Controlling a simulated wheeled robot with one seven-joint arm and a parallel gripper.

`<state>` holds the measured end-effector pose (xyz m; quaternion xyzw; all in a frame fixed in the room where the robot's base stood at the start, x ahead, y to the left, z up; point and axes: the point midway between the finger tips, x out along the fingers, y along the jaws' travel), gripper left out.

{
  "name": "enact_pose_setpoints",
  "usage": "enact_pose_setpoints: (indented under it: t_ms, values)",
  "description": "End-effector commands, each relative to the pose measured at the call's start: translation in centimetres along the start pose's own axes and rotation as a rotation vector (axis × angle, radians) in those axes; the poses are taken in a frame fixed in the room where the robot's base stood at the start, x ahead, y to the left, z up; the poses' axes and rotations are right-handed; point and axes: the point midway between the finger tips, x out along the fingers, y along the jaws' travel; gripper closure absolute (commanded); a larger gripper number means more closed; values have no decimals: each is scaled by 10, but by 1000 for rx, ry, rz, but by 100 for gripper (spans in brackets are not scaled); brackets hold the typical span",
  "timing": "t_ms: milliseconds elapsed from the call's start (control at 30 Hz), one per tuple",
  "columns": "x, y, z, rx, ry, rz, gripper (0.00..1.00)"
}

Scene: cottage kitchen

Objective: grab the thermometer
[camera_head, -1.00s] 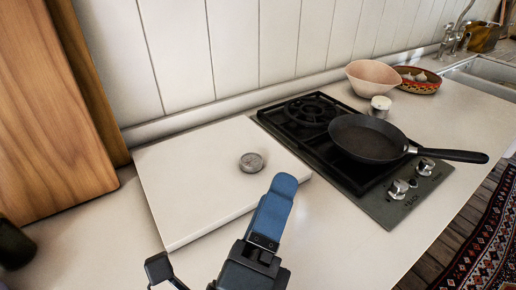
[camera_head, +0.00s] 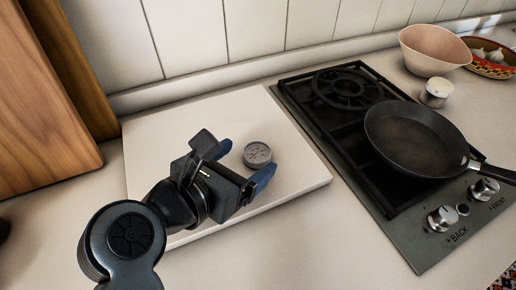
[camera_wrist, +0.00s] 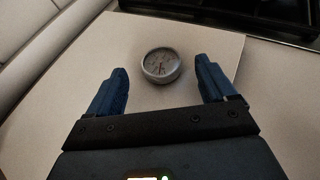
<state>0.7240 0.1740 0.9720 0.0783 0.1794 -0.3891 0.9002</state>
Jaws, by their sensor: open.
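The thermometer (camera_head: 257,155) is a small round silver dial lying face up on a white board (camera_head: 301,177) on the counter. The fingers appear apart from the dial.
A black gas hob (camera_head: 327,111) is right of the board, with a black frying pan (camera_head: 412,139) on it. A wooden panel (camera_head: 38,110) stands at the left, and the wall is behind the board.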

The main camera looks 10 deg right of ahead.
Motion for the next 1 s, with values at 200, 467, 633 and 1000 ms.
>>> enact_pose_setpoints:
  t_ms: [200,467,633,1000]
  values:
    - [28,-1,1,-1,-3,-1,16]
    - [33,-1,0,-1,0,0,16]
    - [33,-1,0,-1,-1,0,26]
    - [33,-1,0,-1,-1,0,62]
